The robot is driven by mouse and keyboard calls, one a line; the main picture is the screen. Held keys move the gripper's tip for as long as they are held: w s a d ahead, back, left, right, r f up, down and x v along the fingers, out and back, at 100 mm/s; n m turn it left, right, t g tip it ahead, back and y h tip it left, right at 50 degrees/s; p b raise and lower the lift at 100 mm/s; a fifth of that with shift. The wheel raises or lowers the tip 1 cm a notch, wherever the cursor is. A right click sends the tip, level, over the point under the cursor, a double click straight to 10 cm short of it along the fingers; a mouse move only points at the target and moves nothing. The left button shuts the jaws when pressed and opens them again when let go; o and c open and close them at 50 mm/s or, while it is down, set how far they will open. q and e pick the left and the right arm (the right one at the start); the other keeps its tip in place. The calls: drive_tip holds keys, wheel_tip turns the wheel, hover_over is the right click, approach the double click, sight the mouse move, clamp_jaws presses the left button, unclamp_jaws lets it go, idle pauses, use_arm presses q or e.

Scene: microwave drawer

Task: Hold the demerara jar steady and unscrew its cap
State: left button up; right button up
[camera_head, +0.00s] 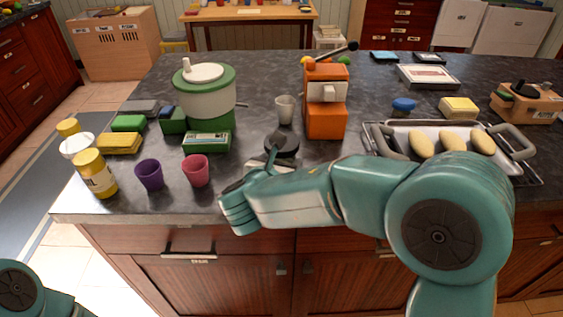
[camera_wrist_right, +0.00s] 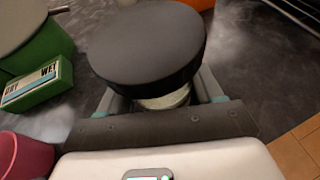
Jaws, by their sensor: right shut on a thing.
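The jar with a wide black cap (camera_wrist_right: 150,45) stands near the counter's front edge, and I take it as the demerara jar, though no label on it is readable. The cap is on and also shows in the head view (camera_head: 283,143). A pale strip of the jar body (camera_wrist_right: 165,100) shows below the cap. My right gripper (camera_wrist_right: 167,97) is shut on the jar body, with one finger on each side just under the cap. My forearm hides much of the jar in the head view. My left gripper is out of view; only part of my left arm shows at bottom left.
A pink cup (camera_head: 196,170) and a purple cup (camera_head: 149,174) stand left of the jar, with a yellow jar (camera_head: 95,174) further left. Behind are a green box (camera_head: 206,142), a clear cup (camera_head: 285,109) and an orange machine (camera_head: 326,112). A tray (camera_head: 398,128) is at right.

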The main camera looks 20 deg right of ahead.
wheel_tip(320, 180, up, 20)
drive_tip(key=p, duration=0.3)
drive_tip(key=shift+p, duration=0.35)
drive_tip(key=shift+o, duration=0.8)
drive_tip(key=c, duration=0.6)
drive_tip(key=shift+o, duration=0.2)
